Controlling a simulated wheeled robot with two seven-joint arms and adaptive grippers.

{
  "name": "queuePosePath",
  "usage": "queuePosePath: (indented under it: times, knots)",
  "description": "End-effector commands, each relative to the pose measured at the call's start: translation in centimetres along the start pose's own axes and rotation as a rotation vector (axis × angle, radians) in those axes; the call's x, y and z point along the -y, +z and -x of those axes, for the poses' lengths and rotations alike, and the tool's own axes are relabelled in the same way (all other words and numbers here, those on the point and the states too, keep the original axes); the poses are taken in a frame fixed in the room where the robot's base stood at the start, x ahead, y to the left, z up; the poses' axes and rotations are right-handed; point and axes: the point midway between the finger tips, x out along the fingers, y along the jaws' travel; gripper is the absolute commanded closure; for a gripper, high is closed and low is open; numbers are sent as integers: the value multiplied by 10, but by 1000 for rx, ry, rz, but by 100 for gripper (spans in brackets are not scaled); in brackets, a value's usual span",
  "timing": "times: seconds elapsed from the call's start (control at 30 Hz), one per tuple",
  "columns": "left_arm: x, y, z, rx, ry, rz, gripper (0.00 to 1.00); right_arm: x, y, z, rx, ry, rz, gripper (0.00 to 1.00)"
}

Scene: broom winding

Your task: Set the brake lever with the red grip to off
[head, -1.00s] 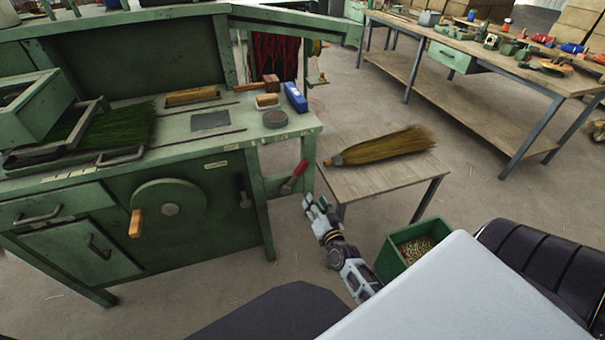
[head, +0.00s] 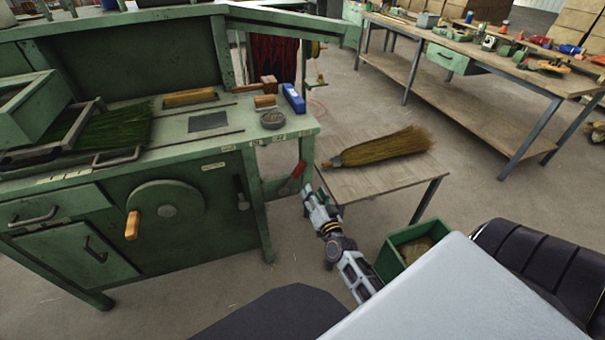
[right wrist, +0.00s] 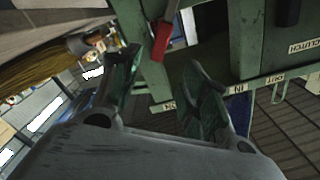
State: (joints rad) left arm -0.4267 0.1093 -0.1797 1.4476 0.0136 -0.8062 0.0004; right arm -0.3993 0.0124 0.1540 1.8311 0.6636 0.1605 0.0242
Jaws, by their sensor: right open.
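The brake lever's red grip (head: 298,170) sits at the right end of the green bench, beside its leg. In the right wrist view the red grip (right wrist: 161,42) shows at top middle, in line with the gap between my fingers. My right gripper (head: 309,192) is just below and right of the grip in the head view. Its two fingers (right wrist: 160,72) are spread and empty, one to each side of the grip in the picture. I cannot tell whether they touch it. My left gripper is out of view.
A black lever (head: 241,192) is on the bench front; a CLUTCH label (right wrist: 299,49) shows in the wrist view. A low table (head: 385,188) with a broom (head: 385,147) stands right of my gripper. A green bin (head: 405,240) is beside my forearm.

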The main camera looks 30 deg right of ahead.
Motion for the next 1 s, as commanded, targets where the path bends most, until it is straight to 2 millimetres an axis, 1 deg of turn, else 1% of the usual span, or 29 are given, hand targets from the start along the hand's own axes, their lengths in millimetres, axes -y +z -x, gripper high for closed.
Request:
queuePosePath:
  times: [0.17, 0.3, 0.47, 0.77, 0.87, 1.0]
  knots:
    - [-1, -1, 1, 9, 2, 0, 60, 0, 0, -16, -1, -1, -2, 55]
    - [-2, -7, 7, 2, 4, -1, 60, 0, 0, -27, -1, 0, -2, 55]
    - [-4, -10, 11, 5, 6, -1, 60, 0, 0, -40, 0, 0, -1, 55]
    - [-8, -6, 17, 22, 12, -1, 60, 0, 0, -65, -1, 0, -1, 55]
    - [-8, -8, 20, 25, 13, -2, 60, 0, 0, -74, 0, 0, -1, 55]
    - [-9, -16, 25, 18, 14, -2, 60, 0, 0, -85, 0, 0, -1, 55]
